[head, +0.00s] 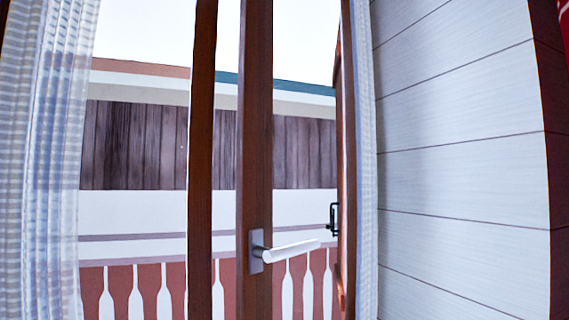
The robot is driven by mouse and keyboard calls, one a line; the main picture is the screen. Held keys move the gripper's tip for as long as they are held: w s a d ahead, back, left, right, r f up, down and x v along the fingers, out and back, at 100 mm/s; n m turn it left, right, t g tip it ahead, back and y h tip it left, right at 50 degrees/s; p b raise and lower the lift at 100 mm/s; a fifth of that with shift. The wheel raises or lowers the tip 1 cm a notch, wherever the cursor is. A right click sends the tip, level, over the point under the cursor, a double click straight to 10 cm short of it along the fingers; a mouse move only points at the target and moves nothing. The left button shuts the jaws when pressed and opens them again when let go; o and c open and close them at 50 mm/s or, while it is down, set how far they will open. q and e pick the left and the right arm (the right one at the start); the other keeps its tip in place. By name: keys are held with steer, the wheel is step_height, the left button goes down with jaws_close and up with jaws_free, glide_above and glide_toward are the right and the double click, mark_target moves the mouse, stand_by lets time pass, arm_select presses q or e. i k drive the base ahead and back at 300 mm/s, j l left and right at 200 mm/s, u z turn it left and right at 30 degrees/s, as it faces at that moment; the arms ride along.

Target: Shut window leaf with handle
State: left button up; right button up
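The window leaf's brown wooden upright (254,120) stands near the middle of the head view. A pale lever handle (290,250) is fixed on it by a grey plate and points to the right, roughly level. Left of it is another brown upright (201,150), with a narrow strip of the outside showing between the two. The leaf looks ajar, but I cannot tell how far. Neither of my grippers is in view, and nothing touches the handle.
A sheer striped curtain (52,160) hangs at the left, and a narrow curtain (364,160) at the right beside a pale panelled wall (455,150). A black metal fitting (333,220) is by the right-hand brown frame (347,150). A railing (135,290) shows outside.

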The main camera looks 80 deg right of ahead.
mark_target(254, 178)
steer(key=z, duration=2.6)
